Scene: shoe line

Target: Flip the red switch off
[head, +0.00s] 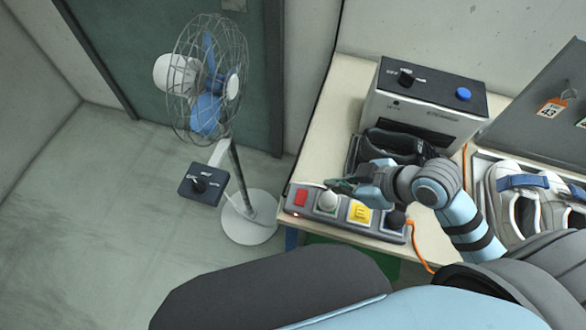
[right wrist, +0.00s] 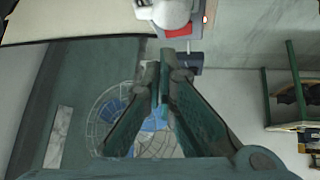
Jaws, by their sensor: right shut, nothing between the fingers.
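The red switch (head: 301,198) is at the left end of a grey power strip (head: 311,212) near the table's front edge. In the right wrist view the red switch (right wrist: 180,32) shows as a small red patch just beyond my fingertips, partly covered by the white plug (right wrist: 170,12). My right gripper (head: 338,185) is shut and empty, close above the white plug and to the right of the switch. Its fingertips (right wrist: 166,57) meet in the right wrist view. I cannot tell whether they touch anything. My left gripper is not in view.
A yellow plug (head: 359,212) and a black plug (head: 396,219) sit further right on the strip. An orange cord (head: 414,247) leaves its right end. A grey box (head: 428,97) stands behind, shoes (head: 512,200) lie right. A fan (head: 208,82) stands left on open floor.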

